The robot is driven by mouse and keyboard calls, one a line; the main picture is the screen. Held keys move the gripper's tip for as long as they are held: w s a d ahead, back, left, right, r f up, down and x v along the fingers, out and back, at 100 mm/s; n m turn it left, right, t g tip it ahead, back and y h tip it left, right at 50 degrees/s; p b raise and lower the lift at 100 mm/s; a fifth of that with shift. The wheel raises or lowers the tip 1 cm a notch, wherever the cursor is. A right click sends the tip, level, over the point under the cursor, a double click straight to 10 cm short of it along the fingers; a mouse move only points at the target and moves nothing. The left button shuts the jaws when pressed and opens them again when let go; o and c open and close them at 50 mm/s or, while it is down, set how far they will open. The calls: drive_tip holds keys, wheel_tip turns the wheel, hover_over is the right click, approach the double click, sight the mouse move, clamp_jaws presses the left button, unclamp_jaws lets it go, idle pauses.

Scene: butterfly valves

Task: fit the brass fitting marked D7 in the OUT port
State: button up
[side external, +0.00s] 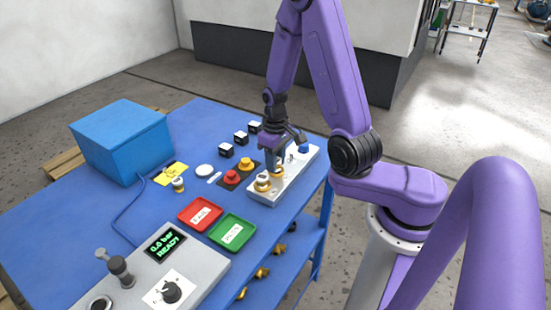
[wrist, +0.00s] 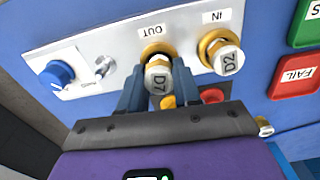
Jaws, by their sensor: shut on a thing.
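The brass fitting marked D7 (wrist: 159,75) is between the two fingers of my gripper (wrist: 172,82), which is shut on it. In the wrist view it lines up with the brass ring of the OUT port (wrist: 155,49) and covers part of it. I cannot tell how deep it sits or whether it touches the port. In the side view my gripper (side external: 276,163) points down over the grey port block (side external: 290,182), and the OUT port is partly hidden by the fingers.
A fitting marked D2 (wrist: 230,60) stands in the IN port beside it. The block also carries a blue knob (wrist: 56,73) and a small toggle (wrist: 104,66). Red (side external: 200,214) and green (side external: 231,232) trays and red and orange buttons stand nearby.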

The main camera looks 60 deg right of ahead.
drive_tip(key=shift+s+f, duration=0.2)
drive_tip(key=shift+f, duration=0.4)
idle(1.1)
drive_tip(key=o, duration=0.9)
drive_tip(key=shift+c, duration=1.1)
drive_tip(key=shift+o, duration=0.9)
drive_tip(key=shift+w+d+r, duration=0.1)
drive_tip(key=shift+w+r, duration=0.05)
drive_tip(key=shift+r, duration=3.65)
